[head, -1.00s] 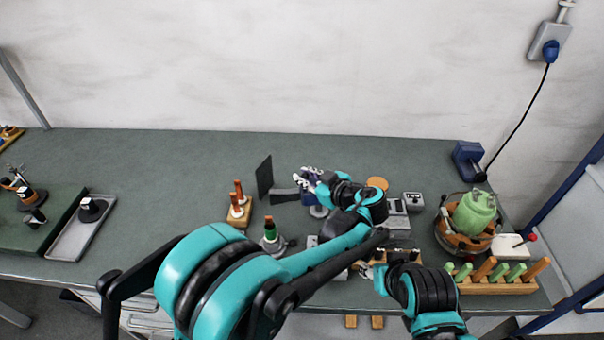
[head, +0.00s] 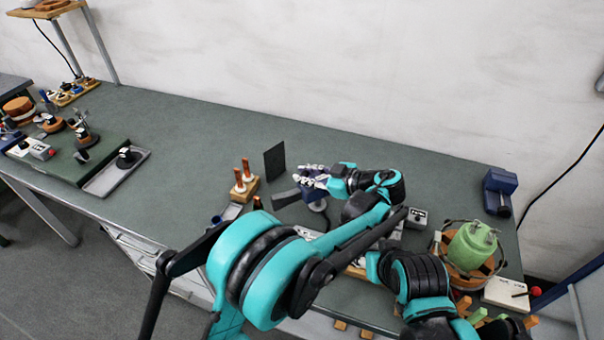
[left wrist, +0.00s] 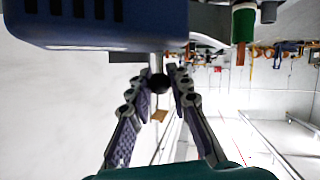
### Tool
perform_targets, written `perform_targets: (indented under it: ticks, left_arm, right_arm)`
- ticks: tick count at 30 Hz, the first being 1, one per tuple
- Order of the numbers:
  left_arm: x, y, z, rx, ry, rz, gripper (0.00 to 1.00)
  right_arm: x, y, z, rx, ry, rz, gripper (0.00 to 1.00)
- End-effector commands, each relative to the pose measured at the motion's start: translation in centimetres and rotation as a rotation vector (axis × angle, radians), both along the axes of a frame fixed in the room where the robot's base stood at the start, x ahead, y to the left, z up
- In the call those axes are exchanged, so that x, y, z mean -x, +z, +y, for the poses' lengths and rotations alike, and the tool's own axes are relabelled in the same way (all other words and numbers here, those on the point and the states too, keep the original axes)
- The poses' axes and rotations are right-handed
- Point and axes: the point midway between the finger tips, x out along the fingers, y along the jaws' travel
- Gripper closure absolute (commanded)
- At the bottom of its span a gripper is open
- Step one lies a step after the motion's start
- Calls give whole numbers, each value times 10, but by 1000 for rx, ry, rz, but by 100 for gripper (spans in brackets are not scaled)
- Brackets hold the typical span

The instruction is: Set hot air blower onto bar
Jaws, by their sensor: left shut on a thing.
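The hot air blower shows as a dark blue body (head: 311,194) with a flat dark nozzle (head: 286,199) pointing left. My left gripper (head: 310,178) is at the top of the blue body. In the left wrist view, a blue vented body (left wrist: 105,22) fills the top, and a thin rod with a black ball (left wrist: 158,83) shows between the fingers of my left gripper (left wrist: 159,80). The fingers are shut on the blower; the exact contact is hard to see. I cannot clearly pick out the bar. My right arm's fingers are largely hidden behind the left arm.
A dark upright panel (head: 274,163) and a wooden block with copper-coloured pegs (head: 244,178) stand beside the blower. A green vessel (head: 472,245), a white box with a red knob (head: 508,292) and a blue device (head: 499,190) are at right. The bench behind is clear.

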Motion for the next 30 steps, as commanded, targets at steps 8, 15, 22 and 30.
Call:
perform_targets:
  ticks: [8, 15, 22, 30]
  left_arm:
    - [0, 0, -2, 2, 3, 0, 100]
    - [0, 0, -1, 1, 3, 0, 61]
    - [0, 0, -1, 0, 3, 1, 59]
    - [0, 13, -1, 0, 3, 1, 59]
  right_arm:
    - [0, 0, 0, 0, 0, 0, 55]
    - [0, 0, 0, 0, 0, 0, 55]
    - [0, 0, 0, 0, 0, 0, 55]
    - [0, 0, 0, 0, 0, 0, 55]
